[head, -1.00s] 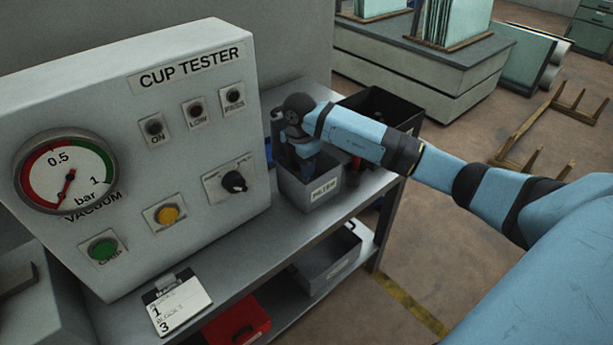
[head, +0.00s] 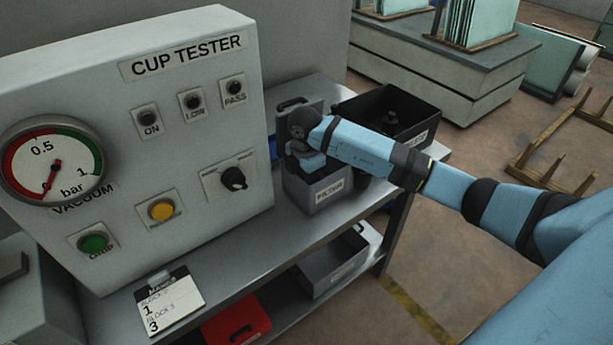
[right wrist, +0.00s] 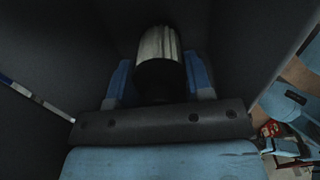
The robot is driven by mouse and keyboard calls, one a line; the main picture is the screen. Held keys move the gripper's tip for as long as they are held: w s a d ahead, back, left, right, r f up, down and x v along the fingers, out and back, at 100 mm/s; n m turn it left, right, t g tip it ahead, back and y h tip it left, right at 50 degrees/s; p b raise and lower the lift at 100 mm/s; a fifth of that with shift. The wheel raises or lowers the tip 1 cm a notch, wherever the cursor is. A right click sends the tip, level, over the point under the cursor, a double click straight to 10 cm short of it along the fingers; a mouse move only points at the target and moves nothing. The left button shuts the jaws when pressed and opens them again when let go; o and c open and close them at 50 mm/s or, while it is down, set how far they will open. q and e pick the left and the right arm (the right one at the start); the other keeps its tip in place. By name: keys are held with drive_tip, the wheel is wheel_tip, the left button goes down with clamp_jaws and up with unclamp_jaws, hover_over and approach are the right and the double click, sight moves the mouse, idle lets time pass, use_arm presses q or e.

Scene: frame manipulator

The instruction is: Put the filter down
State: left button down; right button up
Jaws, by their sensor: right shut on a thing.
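The filter appears to be the short cylinder (right wrist: 158,62), with a silvery ribbed side and dark end, in the right wrist view. My right gripper (right wrist: 158,78) is shut on it, one blue finger on each side. Dark walls surround it there. In the head view the right arm comes in from the right, and its wrist is over a grey labelled bin (head: 316,197) on the bench. The fingers and filter are hidden there. Whether the filter touches the bin's floor cannot be told.
The cup tester (head: 150,160) stands close on the left of the bin. A black bin (head: 425,112) is behind the arm on the right. A grey panel with a handle (head: 292,103) rises behind the wrist. A clipboard (head: 171,303) lies on the front of the bench (head: 235,262).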

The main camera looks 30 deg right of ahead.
drive_tip(key=shift+f, duration=0.15)
drive_tip(key=o, duration=0.9)
drive_tip(key=shift+o, duration=0.2)
wheel_tip(320, 180, up, 12)
drive_tip(key=shift+r, duration=0.1)
